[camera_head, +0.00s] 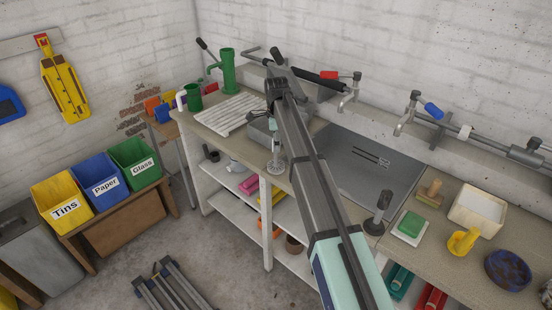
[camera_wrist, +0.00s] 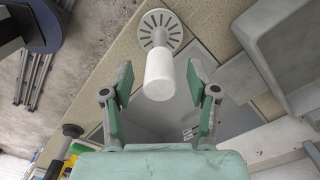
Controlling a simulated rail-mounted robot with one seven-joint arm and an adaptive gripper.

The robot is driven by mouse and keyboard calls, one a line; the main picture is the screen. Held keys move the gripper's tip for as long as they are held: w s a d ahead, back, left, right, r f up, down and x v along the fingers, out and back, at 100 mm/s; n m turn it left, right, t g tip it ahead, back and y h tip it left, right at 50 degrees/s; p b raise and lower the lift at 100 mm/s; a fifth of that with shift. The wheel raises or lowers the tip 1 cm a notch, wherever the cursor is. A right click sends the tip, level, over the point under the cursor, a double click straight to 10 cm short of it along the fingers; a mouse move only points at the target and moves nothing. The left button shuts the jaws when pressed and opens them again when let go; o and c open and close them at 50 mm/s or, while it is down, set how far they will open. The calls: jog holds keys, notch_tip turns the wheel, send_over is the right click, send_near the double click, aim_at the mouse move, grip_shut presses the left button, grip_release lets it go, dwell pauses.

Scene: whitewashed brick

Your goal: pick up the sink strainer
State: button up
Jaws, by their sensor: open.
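The sink strainer (camera_wrist: 161,27) is a round pale disc with dark slots and a thick white upright handle. In the wrist view its handle points towards the camera, and its near end lies between my fingertips, with gaps on both sides. In the head view the strainer (camera_head: 276,167) stands on the bench edge, left of the large sink. My gripper (camera_wrist: 159,78) has green-padded fingers spread wide and holds nothing. In the head view it is mostly hidden behind my arm, above the strainer.
A grey sink basin (camera_head: 368,170) lies right of the strainer, with a smaller grey tub (camera_head: 262,134) close behind it. A ribbed white drainer (camera_head: 222,114) and green pump (camera_head: 228,72) are farther left. A black-handled tool (camera_head: 378,214) stands at the sink's front right.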

jog(key=shift+f, duration=1.2)
grip_shut()
jog(key=shift+r, duration=0.2)
